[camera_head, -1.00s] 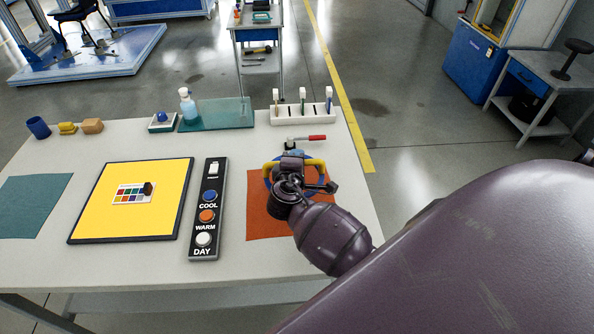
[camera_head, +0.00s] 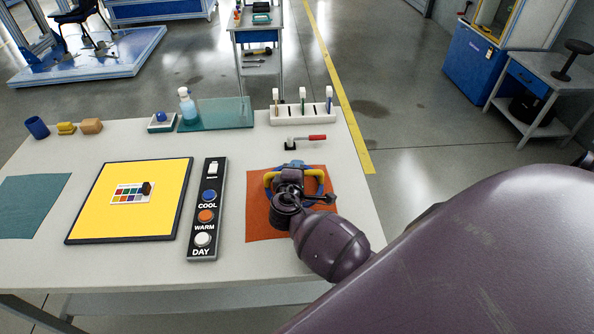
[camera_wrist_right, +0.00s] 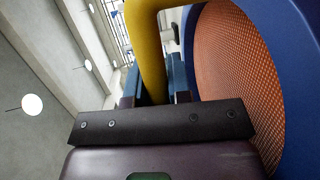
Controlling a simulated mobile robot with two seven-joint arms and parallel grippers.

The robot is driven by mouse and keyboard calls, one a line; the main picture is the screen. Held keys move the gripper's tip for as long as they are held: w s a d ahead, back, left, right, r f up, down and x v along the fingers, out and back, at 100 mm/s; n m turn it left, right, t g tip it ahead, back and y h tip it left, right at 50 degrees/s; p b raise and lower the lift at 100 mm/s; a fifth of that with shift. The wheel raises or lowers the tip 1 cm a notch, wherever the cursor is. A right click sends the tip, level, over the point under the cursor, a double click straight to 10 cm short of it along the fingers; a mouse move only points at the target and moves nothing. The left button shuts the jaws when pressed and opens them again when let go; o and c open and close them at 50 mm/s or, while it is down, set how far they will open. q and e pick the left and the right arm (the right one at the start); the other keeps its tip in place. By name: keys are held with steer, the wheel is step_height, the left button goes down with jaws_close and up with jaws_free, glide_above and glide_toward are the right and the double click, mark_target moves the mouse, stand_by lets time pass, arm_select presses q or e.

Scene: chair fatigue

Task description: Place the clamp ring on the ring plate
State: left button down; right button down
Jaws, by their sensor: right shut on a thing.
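The clamp ring is a blue ring with a yellow handle (camera_head: 269,180). It is over the orange square (camera_head: 260,221) at the right of the table. My right gripper (camera_head: 290,178) is shut on the yellow handle and covers much of the ring from above. In the right wrist view the handle (camera_wrist_right: 147,45) passes between the fingers, and the blue rim (camera_wrist_right: 299,70) surrounds an orange woven surface (camera_wrist_right: 235,75). I cannot tell whether the ring touches the surface below. I cannot make out a separate ring plate for certain. My left gripper is not in view.
A black button panel (camera_head: 207,168) lies left of the orange square, with a yellow black-edged board (camera_head: 104,206) beyond it. A red-handled tool (camera_head: 312,138) lies just behind the square. A white rack (camera_head: 322,113) and a spray bottle (camera_head: 187,106) stand at the back.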

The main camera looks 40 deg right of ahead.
steer(key=shift+s+a+f, duration=0.1)
steer(key=shift+s+f, duration=0.2)
steer(key=shift+f, duration=0.4)
steer(key=c, duration=1.1)
jaws_free()
steer(key=shift+f, duration=0.1)
steer(key=shift+o, duration=0.2)
steer(key=shift+r, duration=0.35)
steer(key=shift+w+r+p, duration=0.1)
steer(key=shift+r+p, duration=0.3)
steer(key=shift+p, duration=0.1)
steer(key=v, duration=1)
steer(key=shift+a+r+b, duration=0.1)
steer(key=shift+r+b, duration=0.2)
steer(key=shift+b, duration=0.05)
steer(key=shift+s+a+r, duration=0.15)
steer(key=shift+s+a, duration=0.25)
steer(key=shift+s+a+r, duration=0.1)
